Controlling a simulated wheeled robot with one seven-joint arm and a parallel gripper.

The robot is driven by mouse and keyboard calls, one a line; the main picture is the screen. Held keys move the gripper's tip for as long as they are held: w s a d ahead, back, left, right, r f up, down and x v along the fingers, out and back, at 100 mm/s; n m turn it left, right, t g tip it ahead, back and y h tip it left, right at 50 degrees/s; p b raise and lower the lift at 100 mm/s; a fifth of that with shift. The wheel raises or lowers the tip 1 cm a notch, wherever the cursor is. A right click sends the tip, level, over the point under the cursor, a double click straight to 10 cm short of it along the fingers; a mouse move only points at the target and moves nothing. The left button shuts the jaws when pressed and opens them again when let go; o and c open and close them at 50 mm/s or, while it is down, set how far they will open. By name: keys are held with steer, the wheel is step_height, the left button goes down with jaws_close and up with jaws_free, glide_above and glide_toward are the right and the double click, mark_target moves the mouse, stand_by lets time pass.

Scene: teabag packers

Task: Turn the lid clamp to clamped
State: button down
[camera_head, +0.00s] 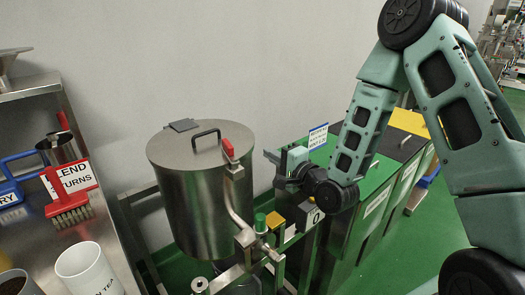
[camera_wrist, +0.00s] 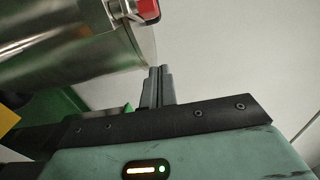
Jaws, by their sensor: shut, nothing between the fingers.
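A steel drum (camera_head: 207,205) with a flat round lid (camera_head: 180,150) stands left of my arm in the head view. The lid clamp (camera_head: 228,148) has a red end at the lid's right rim, above a bent steel bar on the drum's side. In the wrist view, the red clamp end (camera_wrist: 147,10) shows at the top, above the drum (camera_wrist: 75,45). My gripper (camera_head: 270,157) is right of the clamp and apart from it. In the wrist view, its fingers (camera_wrist: 157,71) are together and empty, below and slightly right of the red end.
A black handle (camera_head: 206,134) and a grey plate (camera_head: 183,125) are on the lid. A green and a yellow button (camera_head: 274,220) sit low in front of the drum. Green cabinets (camera_head: 345,215) stand beneath my arm. A shelf with a red brush (camera_head: 69,212) is left.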

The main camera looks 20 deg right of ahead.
mark_target(240, 156)
steer(key=w+a+p, duration=0.1)
steer(key=w+a, duration=0.2)
steer(key=w+a+p, duration=0.2)
steer(key=w+a, duration=0.1)
steer(key=w, duration=0.1)
steer(key=shift+w+a, duration=0.2)
steer(key=shift+w, duration=0.1)
